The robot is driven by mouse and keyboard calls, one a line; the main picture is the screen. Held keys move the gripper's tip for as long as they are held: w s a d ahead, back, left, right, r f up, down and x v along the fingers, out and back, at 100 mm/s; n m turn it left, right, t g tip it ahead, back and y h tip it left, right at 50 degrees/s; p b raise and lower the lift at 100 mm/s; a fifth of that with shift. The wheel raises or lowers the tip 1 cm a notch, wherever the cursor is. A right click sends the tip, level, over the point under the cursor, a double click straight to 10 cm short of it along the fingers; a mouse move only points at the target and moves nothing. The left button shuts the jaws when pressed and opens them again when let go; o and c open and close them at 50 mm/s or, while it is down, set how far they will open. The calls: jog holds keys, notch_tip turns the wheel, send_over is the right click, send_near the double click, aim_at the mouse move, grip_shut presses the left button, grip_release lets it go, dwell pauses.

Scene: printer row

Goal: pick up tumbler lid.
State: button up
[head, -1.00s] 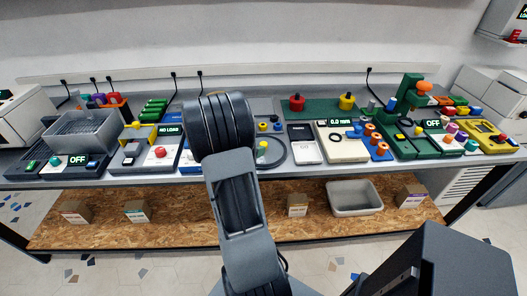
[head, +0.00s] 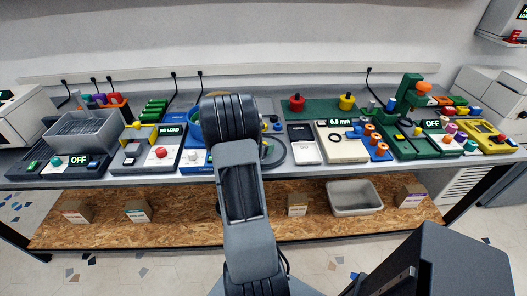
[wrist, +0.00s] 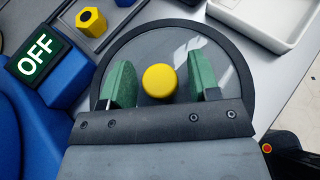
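The tumbler lid (wrist: 160,48) is a clear disc with a dark rim and a round yellow knob (wrist: 160,82). It lies flat on the bench. In the head view only the right part of its rim (head: 285,152) shows; my arm hides the rest. My gripper (wrist: 162,80) is over the lid in the wrist view, its two green fingers on either side of the knob. The fingers are open, with a gap between each finger and the knob. The gripper itself is hidden behind my arm in the head view.
A blue machine with an OFF display (wrist: 37,57) stands left of the lid. A grey tray with a yellow hexagonal piece (wrist: 90,22) is behind it. A white tray (wrist: 262,18) is at the back right. A blue round tub (head: 194,125) shows left of my arm.

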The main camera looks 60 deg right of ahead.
jog(key=c, duration=0.9)
jog(key=shift+r, duration=0.15)
